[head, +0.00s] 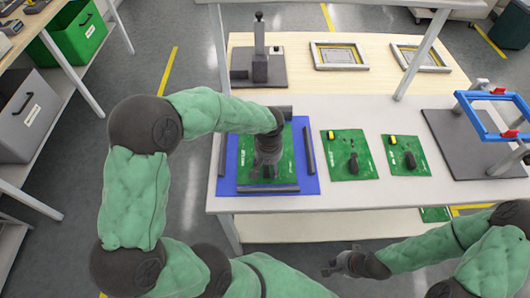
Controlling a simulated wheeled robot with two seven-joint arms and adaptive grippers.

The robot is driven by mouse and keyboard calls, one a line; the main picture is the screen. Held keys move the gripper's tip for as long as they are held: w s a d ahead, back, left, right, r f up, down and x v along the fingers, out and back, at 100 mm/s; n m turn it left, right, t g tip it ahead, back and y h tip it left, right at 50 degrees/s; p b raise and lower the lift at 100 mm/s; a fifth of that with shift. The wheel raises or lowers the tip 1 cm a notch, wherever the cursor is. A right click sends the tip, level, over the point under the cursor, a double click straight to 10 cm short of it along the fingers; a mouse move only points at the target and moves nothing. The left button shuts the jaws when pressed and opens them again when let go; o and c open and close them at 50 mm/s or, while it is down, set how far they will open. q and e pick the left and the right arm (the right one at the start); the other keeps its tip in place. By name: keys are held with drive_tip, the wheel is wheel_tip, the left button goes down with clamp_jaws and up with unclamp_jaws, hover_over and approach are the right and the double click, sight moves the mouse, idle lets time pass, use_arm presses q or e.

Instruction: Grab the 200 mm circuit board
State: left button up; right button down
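A large green circuit board (286,168) lies on a blue mat (309,185) between dark bars on the white table. My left gripper (268,172) points down over the middle of this board and hides part of it. Whether its fingers touch the board or are open cannot be seen. A mid-sized green board (340,143) and a smaller green board (398,143) lie to the right on the table, each with dark and yellow parts. No size marking is readable. My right gripper (328,268) is away from the boards, in front of the table; its fingers are too small to judge.
A grey stand (260,68) and two framed trays (338,55) (420,57) are on the wooden surface behind. A blue frame fixture (470,120) on a dark plate stands at right. Another green board (434,214) shows on the lower shelf. Shelves with a green bin (80,35) and grey bin (28,112) stand at left.

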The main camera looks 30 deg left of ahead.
use_arm(q)
clamp_jaws()
